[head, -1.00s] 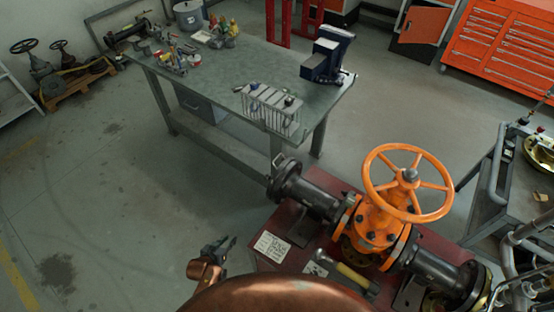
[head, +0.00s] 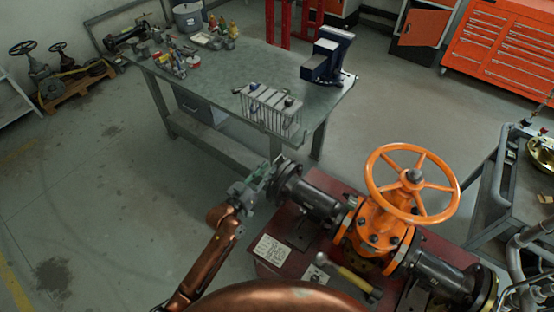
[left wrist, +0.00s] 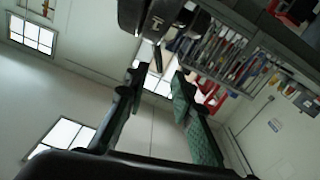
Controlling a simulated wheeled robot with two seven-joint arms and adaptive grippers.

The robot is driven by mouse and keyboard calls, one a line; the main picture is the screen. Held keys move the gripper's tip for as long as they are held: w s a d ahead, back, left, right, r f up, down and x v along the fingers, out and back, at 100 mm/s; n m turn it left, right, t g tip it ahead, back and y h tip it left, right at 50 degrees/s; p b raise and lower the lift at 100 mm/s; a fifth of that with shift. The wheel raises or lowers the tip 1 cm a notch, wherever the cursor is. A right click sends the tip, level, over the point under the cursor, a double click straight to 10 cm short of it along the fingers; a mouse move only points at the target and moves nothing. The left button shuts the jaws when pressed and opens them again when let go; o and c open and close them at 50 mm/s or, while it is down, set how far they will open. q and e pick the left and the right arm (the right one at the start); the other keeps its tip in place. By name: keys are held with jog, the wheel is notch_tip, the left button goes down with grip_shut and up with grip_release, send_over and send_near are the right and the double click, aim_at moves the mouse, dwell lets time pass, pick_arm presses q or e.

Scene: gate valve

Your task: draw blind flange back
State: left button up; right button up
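The orange gate valve (head: 388,225) with its handwheel (head: 412,185) sits on a dark red base, with a dark pipe stub on each side. A dark round end flange (head: 287,182) closes off the left stub; I take it as the blind flange. My left gripper (head: 264,176) is right beside its outer face; contact cannot be told. A dark bolted part (left wrist: 165,18), likely the flange, is beyond the tips at the top. My right gripper is not in view.
A hammer (head: 352,280) with a yellow handle and white cards (head: 272,250) lie on the red base (head: 322,183). A workbench (head: 230,75) with a blue vise (head: 328,58) stands behind. A grey cart (head: 492,190) is at the right. The floor left of the valve is clear.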

aim_at(277, 159)
pick_arm(q)
jog(key=x, duration=0.6)
jog(key=shift+w+d, duration=0.2)
jog(key=shift+w, duration=0.05)
jog(key=shift+c, duration=0.4)
